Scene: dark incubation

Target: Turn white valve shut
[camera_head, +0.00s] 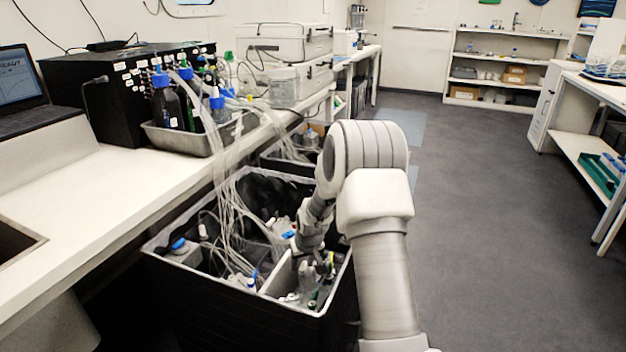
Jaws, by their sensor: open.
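My gripper (316,277) is small in this view, pointing down inside the black bin (240,318) near its right front corner. Its jaws are apart, and I see nothing held between them. Small white, green and blue fittings lie close around and below the fingers. I cannot tell which of them is the white valve, or whether a finger touches it. My arm and fingers hide part of that corner.
Clear tubes (229,180) hang from blue-capped bottles in a metal tray (183,139) on the white bench (100,205) into the bin. A second black bin (284,164) stands behind. The grey floor (480,230) to the right is clear.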

